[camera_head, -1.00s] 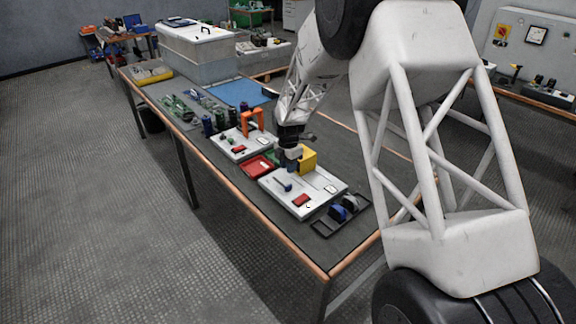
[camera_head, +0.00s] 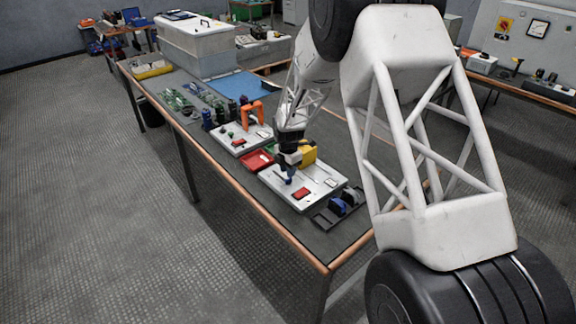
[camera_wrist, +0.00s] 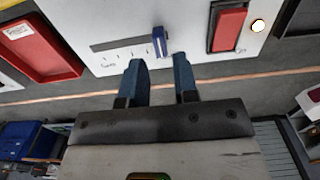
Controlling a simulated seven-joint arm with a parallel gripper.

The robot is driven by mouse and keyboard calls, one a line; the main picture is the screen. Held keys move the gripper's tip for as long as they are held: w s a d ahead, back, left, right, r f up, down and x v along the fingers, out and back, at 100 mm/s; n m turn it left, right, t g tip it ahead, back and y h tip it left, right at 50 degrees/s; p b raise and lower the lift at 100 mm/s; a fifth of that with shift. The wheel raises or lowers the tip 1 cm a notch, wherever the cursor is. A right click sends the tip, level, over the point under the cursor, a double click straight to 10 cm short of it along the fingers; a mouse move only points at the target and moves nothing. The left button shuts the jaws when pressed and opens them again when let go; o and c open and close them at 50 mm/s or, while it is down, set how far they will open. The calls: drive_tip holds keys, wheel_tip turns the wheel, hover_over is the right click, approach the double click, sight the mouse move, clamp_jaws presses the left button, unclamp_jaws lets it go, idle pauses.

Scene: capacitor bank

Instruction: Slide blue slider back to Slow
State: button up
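The blue slider (camera_wrist: 160,42) stands upright at the right end of a dark slot (camera_wrist: 122,43) in the white panel (camera_wrist: 90,22), in the wrist view. Tick marks run below the slot, and a small blurred label, seemingly "Slow" (camera_wrist: 108,65), lies below its left end. My gripper (camera_wrist: 160,64) is open, with its two blue fingertips apart and nothing between them. The fingertips point at the slider from just below it in the picture, one to each side. In the head view my gripper (camera_head: 289,174) is low over the panel (camera_head: 323,188), close to the slider, which is hard to separate there.
A red switch (camera_wrist: 228,28) and a lit lamp (camera_wrist: 258,26) sit right of the slider. A red tray (camera_wrist: 38,48) lies to the left. In the head view a yellow block (camera_head: 308,155) stands behind my gripper, and a dark rack (camera_head: 338,208) lies at the panel's right.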

sight(274, 172)
drive_tip(key=shift+f, duration=1.95)
clamp_jaws()
drive_tip(key=shift+w+a, duration=0.1)
drive_tip(key=shift+a, duration=0.05)
drive_tip(key=shift+w+a, duration=2.95)
drive_tip(key=shift+w, duration=0.05)
drive_tip(key=shift+o, duration=0.2)
unclamp_jaws()
